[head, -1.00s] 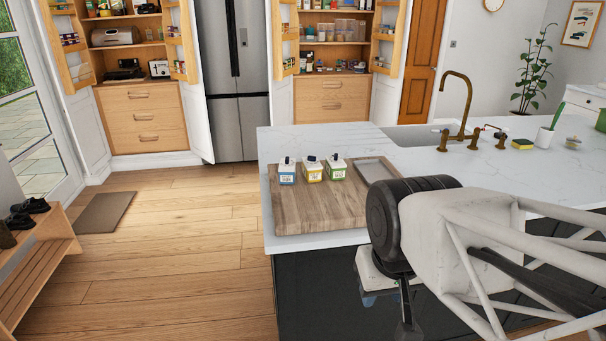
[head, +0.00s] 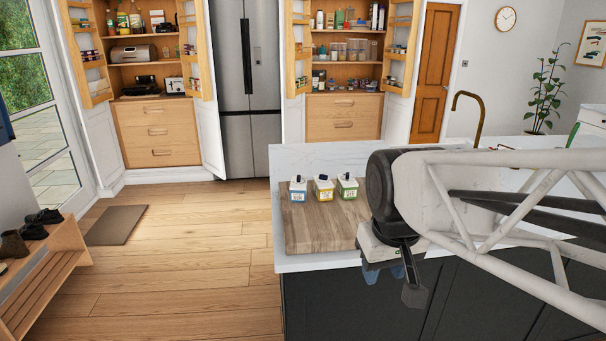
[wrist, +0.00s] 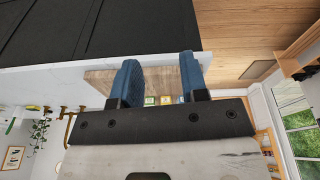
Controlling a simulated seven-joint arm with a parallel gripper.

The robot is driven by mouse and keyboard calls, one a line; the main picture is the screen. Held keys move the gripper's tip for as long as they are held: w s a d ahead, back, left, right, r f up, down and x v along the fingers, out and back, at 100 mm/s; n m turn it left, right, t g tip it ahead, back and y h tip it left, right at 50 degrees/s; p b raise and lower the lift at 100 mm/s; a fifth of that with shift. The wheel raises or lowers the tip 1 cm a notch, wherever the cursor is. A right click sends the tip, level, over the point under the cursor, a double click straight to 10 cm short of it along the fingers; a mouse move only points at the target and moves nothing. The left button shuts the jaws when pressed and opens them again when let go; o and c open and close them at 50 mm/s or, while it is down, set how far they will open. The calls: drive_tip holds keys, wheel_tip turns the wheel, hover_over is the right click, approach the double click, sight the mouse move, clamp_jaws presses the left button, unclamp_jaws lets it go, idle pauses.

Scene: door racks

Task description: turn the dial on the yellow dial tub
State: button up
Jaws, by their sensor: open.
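The yellow dial tub (head: 323,190) stands upright on the wooden board, in the middle of a row of three small white tubs. A dark dial sits on its top. The blue-labelled tub (head: 298,190) is to its left and the green-labelled tub (head: 347,187) to its right. My gripper (head: 392,275) is open and empty, in front of the counter's front edge, right of and nearer than the tubs, touching none. In the wrist view its two blue fingers (wrist: 160,82) are spread, with the tubs small and partly hidden beyond them.
The wooden board (head: 312,232) lies on the white island counter (head: 298,263), whose dark front drops below. My arm hides the counter's right part. A brass tap (head: 480,108) rises behind it. Open wooden floor (head: 190,265) lies left of the island.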

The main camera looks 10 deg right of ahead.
drive_tip(key=w+r+n, duration=0.2)
drive_tip(key=w+r, duration=0.1)
drive_tip(key=w, duration=0.6)
drive_tip(key=w+r+n, duration=0.1)
drive_tip(key=w+r, duration=0.1)
drive_tip(key=w, duration=0.6)
drive_tip(key=n+g, duration=0.2)
drive_tip(key=n, duration=0.6)
hover_over(323, 177)
drive_tip(key=f, duration=0.5)
drive_tip(key=d+f, duration=0.1)
drive_tip(key=f, duration=0.2)
drive_tip(key=shift+s+f, duration=0.2)
drive_tip(key=shift+f, duration=0.15)
drive_tip(key=shift+w+f+n, duration=0.25)
drive_tip(key=shift+w+n, duration=0.05)
drive_tip(key=shift+w, duration=0.1)
drive_tip(key=shift+f, duration=3.9)
